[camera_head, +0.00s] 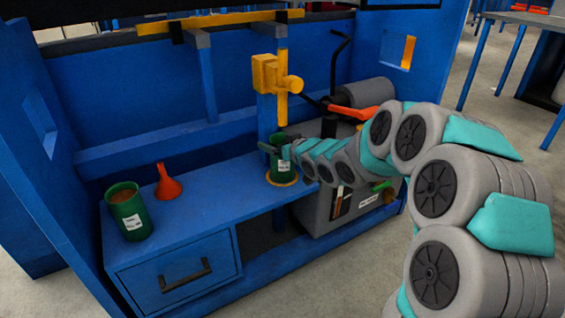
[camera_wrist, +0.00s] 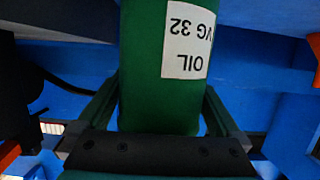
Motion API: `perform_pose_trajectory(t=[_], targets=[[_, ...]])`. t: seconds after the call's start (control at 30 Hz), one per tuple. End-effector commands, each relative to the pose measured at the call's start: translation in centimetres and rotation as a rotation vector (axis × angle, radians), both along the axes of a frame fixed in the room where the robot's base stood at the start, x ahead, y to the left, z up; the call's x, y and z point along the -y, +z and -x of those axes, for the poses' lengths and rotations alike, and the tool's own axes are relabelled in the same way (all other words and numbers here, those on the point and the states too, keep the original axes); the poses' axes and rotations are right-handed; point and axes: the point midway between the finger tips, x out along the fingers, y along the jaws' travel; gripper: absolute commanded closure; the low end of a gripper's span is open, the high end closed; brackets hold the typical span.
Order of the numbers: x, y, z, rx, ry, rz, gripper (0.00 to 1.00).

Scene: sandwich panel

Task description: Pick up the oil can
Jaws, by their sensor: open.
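A green oil can (camera_head: 280,170) stands upright inside a yellow ring at the right end of the blue bench top. In the wrist view the green can (camera_wrist: 158,75) fills the middle, with a white label reading "OIL VG 32" upside down. My gripper (camera_head: 281,150) is at this can, its open fingers on either side of the body. Its fingers also show at both sides of the can in the wrist view. Whether the fingers touch the can is not clear. A second green can (camera_head: 130,212), open-topped with brownish contents and a white label, stands at the left.
A red funnel (camera_head: 168,184) stands beside the left can. A yellow fitting (camera_head: 275,77) on a blue post rises just behind the ringed can. A grey machine (camera_head: 335,205) with an orange-red part (camera_head: 354,115) is at the right. The bench middle is clear.

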Motion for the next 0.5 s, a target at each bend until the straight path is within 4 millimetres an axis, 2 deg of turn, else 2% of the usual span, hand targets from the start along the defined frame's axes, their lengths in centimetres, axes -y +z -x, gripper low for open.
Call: perform_pose_trajectory(t=[0.13, 0.5], targets=[[0.01, 0.03, 0.03, 0.000, 0.000, 0.000, 0.00], [0.01, 0.00, 0.06, 0.000, 0.001, 0.000, 0.42]])
